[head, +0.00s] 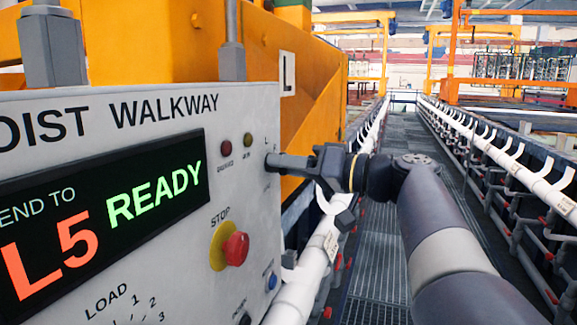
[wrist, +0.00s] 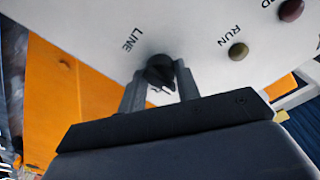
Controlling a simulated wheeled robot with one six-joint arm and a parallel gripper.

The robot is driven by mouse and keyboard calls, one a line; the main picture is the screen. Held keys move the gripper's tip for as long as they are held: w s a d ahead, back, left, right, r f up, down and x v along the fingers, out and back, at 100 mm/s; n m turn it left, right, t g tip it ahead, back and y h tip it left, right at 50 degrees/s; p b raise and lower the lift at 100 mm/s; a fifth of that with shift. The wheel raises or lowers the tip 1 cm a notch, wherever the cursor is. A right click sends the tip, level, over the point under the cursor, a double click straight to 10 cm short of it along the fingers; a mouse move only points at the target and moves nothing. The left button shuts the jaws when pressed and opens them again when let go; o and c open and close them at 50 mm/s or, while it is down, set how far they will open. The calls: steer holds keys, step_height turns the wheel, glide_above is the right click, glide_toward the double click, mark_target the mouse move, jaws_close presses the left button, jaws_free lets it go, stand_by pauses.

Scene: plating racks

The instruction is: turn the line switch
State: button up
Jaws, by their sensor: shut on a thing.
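The line switch (wrist: 159,71) is a small black rotary knob beside the word LINE on the light grey control panel (head: 262,110). In the wrist view my gripper (wrist: 160,82) has one finger on each side of the knob and is shut on it. In the head view my gripper (head: 272,161) reaches the panel's right edge from the right, and its fingers hide most of the switch. The knob's exact pointing direction is hard to tell.
The panel has a lit display (head: 110,215) reading L5 READY, a red STOP button (head: 235,248) on a yellow base, two dark indicator lamps and a blue button (head: 271,281). A grated walkway (head: 383,230) runs between white rails behind my arm. An orange frame (head: 305,110) stands behind the panel.

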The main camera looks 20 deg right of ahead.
steer(key=shift+r+m+g+p, duration=0.1)
steer(key=shift+m+g+p, duration=0.1)
steer(key=shift+m+p, duration=2.15)
steer(key=shift+r+m+g+p, duration=0.15)
steer(key=shift+m+p, duration=1.1)
steer(key=shift+m, duration=2.1)
steer(key=shift+f, duration=0.1)
steer(key=o, duration=1)
steer(key=b+v, duration=0.1)
steer(key=v, duration=1)
steer(key=shift+w, duration=0.1)
